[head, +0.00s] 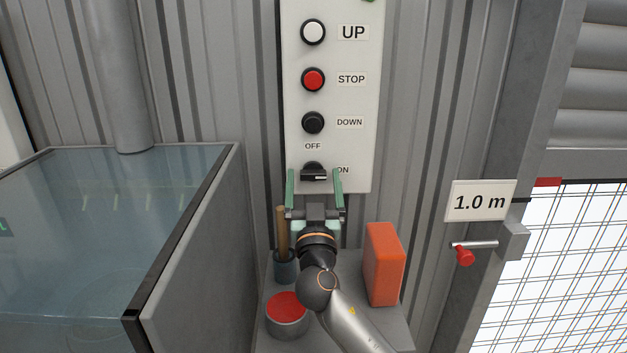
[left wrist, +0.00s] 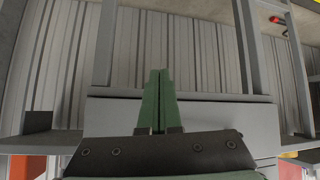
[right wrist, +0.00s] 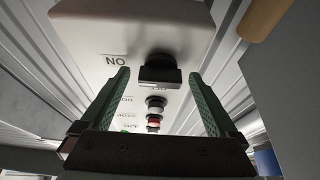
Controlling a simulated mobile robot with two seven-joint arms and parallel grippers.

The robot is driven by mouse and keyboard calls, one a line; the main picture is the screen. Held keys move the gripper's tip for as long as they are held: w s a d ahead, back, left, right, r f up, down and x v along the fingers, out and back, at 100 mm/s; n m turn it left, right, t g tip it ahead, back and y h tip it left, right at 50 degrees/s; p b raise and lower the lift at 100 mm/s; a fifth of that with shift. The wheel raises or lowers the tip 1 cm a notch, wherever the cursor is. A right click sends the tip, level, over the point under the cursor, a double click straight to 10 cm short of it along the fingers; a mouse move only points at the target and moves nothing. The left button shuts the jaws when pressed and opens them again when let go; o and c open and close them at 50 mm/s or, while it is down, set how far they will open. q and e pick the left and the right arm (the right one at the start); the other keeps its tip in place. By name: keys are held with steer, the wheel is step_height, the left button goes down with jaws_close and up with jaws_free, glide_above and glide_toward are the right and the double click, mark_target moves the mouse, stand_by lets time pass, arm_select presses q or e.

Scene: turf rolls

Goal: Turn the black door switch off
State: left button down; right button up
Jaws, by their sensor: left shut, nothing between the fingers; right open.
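The black door switch (head: 314,174) is a rotary knob low on the white control panel (head: 361,150). OFF is printed above it and ON to its right; its bar lies roughly horizontal, toward ON. My right gripper (head: 315,182) is open, its green fingers on either side of the knob with visible gaps. In the right wrist view the switch (right wrist: 160,70) shows between and beyond the fingertips, apparently untouched. My left gripper (left wrist: 160,75) is shut and empty in the left wrist view, away from the panel; it is not in the head view.
Above the switch are the white UP (head: 313,32), red STOP (head: 313,79) and black DOWN (head: 313,123) buttons. Below, a shelf holds an orange block (head: 384,263), a red-topped tin (head: 287,312) and a cup with a wooden handle (head: 284,265). A glass-topped tank (head: 185,240) stands left.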

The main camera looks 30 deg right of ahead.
steer(key=c, duration=1.4)
